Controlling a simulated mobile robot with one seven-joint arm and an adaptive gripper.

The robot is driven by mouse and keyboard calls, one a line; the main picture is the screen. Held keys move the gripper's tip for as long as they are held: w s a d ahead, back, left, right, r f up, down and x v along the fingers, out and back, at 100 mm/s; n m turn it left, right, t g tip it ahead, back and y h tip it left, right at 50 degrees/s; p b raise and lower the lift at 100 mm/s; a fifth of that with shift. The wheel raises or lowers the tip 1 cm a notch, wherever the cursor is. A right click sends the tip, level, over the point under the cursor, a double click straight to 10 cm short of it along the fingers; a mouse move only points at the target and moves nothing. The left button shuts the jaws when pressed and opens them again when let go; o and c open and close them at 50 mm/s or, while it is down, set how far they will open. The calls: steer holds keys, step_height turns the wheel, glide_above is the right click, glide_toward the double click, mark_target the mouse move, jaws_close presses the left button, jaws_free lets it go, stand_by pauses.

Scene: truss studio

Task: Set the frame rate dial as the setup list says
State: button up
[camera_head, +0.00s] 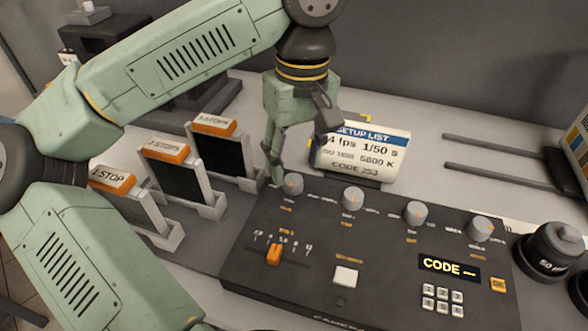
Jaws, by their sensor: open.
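A setup list card (370,153) stands behind the control panel and reads "4 fps 1/50 s", an ISO and Kelvin line, and "CODE 253". My gripper hides its left edge, including the start of the fps figure. The black panel (330,230) has a row of grey dials: the leftmost dial (293,184), a second dial (352,198), a third dial (416,212) and the rightmost dial (481,228). Their labels are too small to read, so I cannot tell which is frame rate. My gripper (302,152) is open and empty, above and behind the leftmost dial.
The panel also has an orange slider (274,254), a white button (345,276), a display (449,267) reading "CODE" with dashes, a keypad (442,300) and an orange OK key (498,285). Slotted filters with orange tops (166,152) stand left. A black lens (552,250) stands right.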

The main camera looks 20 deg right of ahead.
mark_target(294, 179)
steer(key=shift+a+f, duration=0.1)
steer(key=shift+f, duration=1.8)
steer(key=shift+c, duration=0.3)
jaws_close()
